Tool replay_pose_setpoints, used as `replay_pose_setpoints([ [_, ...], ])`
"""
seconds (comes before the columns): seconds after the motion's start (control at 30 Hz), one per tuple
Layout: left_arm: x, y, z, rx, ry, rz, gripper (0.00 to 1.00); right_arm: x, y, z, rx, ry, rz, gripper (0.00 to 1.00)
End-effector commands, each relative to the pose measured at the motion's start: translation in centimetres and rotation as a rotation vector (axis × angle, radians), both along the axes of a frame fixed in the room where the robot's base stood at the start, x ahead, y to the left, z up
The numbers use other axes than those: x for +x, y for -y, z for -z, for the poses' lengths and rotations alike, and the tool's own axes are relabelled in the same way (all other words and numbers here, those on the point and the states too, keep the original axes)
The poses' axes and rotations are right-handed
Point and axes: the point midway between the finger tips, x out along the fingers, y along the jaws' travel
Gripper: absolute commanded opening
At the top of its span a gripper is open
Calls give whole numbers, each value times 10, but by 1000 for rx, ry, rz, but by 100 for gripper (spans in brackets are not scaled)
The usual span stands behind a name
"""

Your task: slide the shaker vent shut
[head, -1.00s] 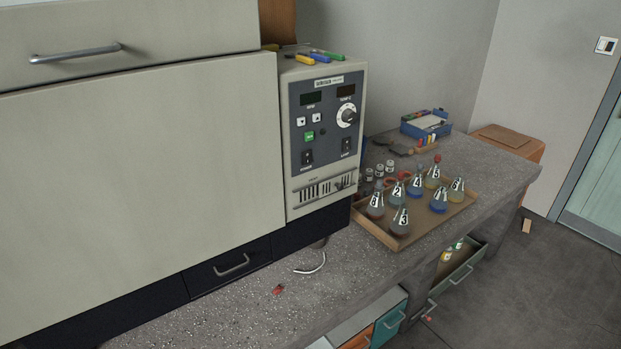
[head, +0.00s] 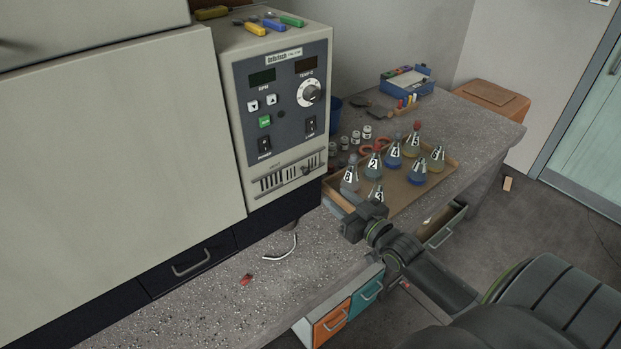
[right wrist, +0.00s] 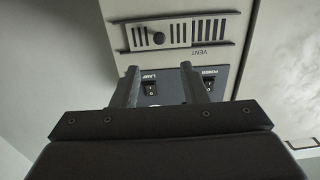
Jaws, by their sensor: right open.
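The shaker (head: 290,120) is a pale box with a dark control panel at the end of the large cabinet. Its vent (head: 287,178) is a slotted grille low on the front. In the right wrist view the vent (right wrist: 205,30) appears upside down, with a round dark knob (right wrist: 158,38) among its slots. Some slots show dark. My right gripper (head: 350,212) is in front of the bench, below and right of the vent. In the wrist view its two fingers (right wrist: 160,82) are apart and empty, pointing towards the panel, short of the knob in the picture. My left gripper is out of view.
A tray (head: 400,205) of numbered flasks stands right of the shaker, close behind my right gripper. A white curved handle (head: 281,250) and a small red item (head: 246,280) lie on the bench. Coloured-handled tools (head: 270,26) lie on top of the shaker.

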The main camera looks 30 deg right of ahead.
Motion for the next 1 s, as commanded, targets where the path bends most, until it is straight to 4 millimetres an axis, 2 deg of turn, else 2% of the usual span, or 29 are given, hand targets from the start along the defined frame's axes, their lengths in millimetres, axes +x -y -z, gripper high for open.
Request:
replay_pose_setpoints([
  [0.03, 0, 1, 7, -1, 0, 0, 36, 11, -1, 3, 1, 4, 0, 40],
  [0.2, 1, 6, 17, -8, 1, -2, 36, 43, -3, 2, 1, 3, 0, 40],
  [0.5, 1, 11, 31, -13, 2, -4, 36, 93, -7, 2, 1, 1, 0, 40],
  [0.7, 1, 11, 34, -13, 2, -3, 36, 109, -8, 1, 0, -1, 1, 40],
  [1.0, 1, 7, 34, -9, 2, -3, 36, 113, -9, 1, -1, -2, 0, 40],
])
